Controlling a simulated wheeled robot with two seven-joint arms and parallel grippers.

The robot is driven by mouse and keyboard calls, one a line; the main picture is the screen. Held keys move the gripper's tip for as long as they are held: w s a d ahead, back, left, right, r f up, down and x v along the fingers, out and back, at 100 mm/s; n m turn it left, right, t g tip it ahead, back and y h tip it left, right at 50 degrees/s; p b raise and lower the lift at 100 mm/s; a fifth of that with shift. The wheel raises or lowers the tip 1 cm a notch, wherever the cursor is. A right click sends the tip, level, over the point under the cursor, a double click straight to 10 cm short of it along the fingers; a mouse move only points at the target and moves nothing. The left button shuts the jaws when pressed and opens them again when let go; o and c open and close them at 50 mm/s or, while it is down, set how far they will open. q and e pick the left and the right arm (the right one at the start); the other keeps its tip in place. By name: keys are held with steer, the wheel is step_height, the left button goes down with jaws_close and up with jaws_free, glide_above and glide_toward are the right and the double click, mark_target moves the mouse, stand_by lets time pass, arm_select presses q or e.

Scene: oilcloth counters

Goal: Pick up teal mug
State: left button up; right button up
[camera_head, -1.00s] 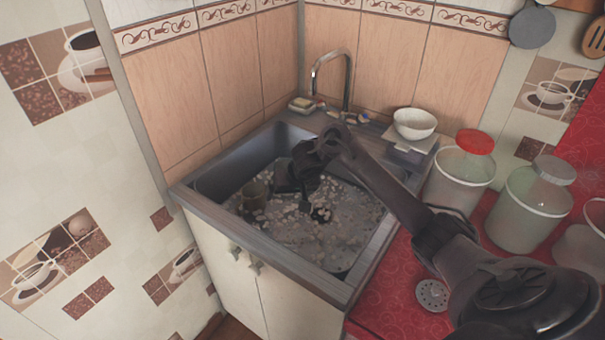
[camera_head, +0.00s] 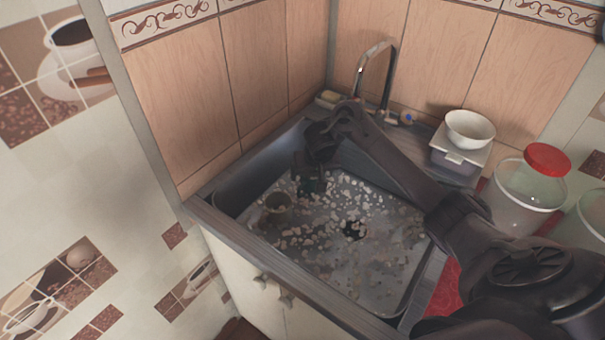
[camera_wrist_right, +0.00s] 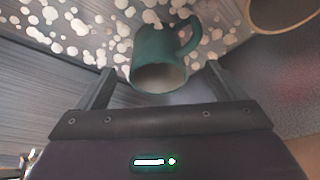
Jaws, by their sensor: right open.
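The teal mug (camera_head: 313,184) is in the sink (camera_head: 345,280), towards its back left. In the head view my right gripper (camera_head: 307,170) hangs right over it and hides much of it. In the right wrist view the mug (camera_wrist_right: 160,52) lies between the two spread fingers of my right gripper (camera_wrist_right: 160,80), with its open mouth towards the palm and its handle on the right. The fingers are open, and I cannot tell whether either touches the mug. My left gripper is out of view.
An olive-brown mug (camera_head: 278,204) stands left of the teal mug; its rim (camera_wrist_right: 283,14) also shows in the right wrist view. Pale foam patches cover much of the sink. A tap (camera_head: 372,70), a white bowl (camera_head: 470,129) and a red-lidded jar (camera_head: 530,190) are behind and to the right.

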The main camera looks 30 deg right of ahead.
mark_target(314, 177)
steer(key=shift+w+f, duration=0.25)
steer(key=shift+f, duration=0.05)
steer(key=shift+w+f+b, duration=0.1)
steer(key=shift+f+b, duration=0.25)
steer(key=shift+w+d+f+b, duration=0.2)
steer(key=shift+d+f+b, duration=0.15)
steer(key=shift+f, duration=0.4)
steer(key=x, duration=0.2)
steer(key=b+x, duration=0.1)
steer(key=shift+w+d+f, duration=0.2)
steer(key=shift+w, duration=0.25)
steer(key=shift+w+d+f, duration=0.1)
steer(key=shift+w+f, duration=0.05)
steer(key=shift+f, duration=0.1)
steer(key=c, duration=1.2)
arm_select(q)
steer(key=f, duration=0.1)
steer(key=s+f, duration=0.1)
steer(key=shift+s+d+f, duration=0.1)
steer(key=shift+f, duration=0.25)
arm_select(e)
steer(key=shift+c, duration=0.5)
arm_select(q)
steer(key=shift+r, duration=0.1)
